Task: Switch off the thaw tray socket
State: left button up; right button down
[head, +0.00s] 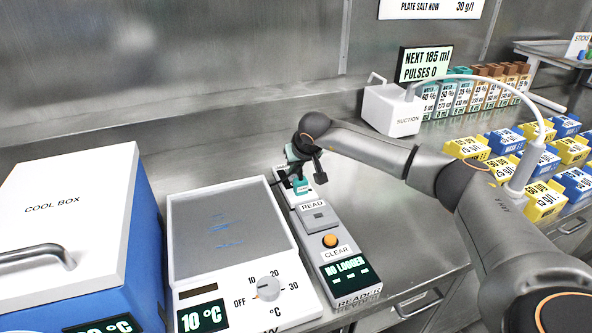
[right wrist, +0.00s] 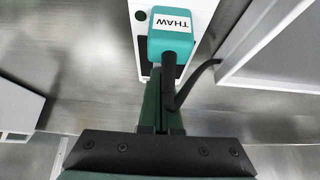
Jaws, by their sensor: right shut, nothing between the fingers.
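A teal plug labelled THAW (right wrist: 172,40) sits on a white socket unit (right wrist: 143,48) in the right wrist view, with a black cable (right wrist: 200,82) leading off to the right. In the head view the gripper (head: 293,168) partly covers the socket. The socket's switch cannot be made out. The thaw tray (head: 183,222) shows 10 °C.
A cool box (head: 70,195) stands left of the tray. The tray's dial (head: 268,288) is at its front. A suction unit (head: 392,110), bottles and blue and yellow boxes (head: 505,140) stand right. Bare steel counter lies right of the reader unit (head: 325,235).

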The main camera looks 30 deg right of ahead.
pick_arm(q)
jog(key=shift+r, duration=0.1)
pick_arm(e)
jog(key=shift+w+r, duration=0.1)
jog(key=shift+w, duration=0.05)
jog(key=shift+r+p, duration=0.35)
jog(key=r+p, duration=0.3)
jog(key=r, duration=0.1)
jog(key=shift+s+a, duration=0.1)
jog(key=shift+s, duration=0.25)
jog(key=s, duration=0.1)
jog(key=s+r, duration=0.1)
jog(key=s, duration=0.1)
jog(key=shift+s+a+r, duration=0.15)
jog(key=shift+a+r, duration=0.05)
jog(key=shift+a, duration=0.1)
pick_arm(q)
jog(key=shift+s+a+r, duration=0.15)
jog(key=shift+r, duration=0.4)
jog(key=shift+s+a+r, duration=0.1)
jog(key=shift+a+r, duration=0.05)
jog(key=shift+r, duration=0.35)
pick_arm(e)
jog(key=s+a+r, duration=0.1)
jog(key=s+r, duration=0.2)
jog(key=s, duration=0.2)
jog(key=shift+a+r, duration=0.15)
jog(key=shift+r, duration=0.05)
pick_arm(q)
jog(key=shift+s+f, duration=0.1)
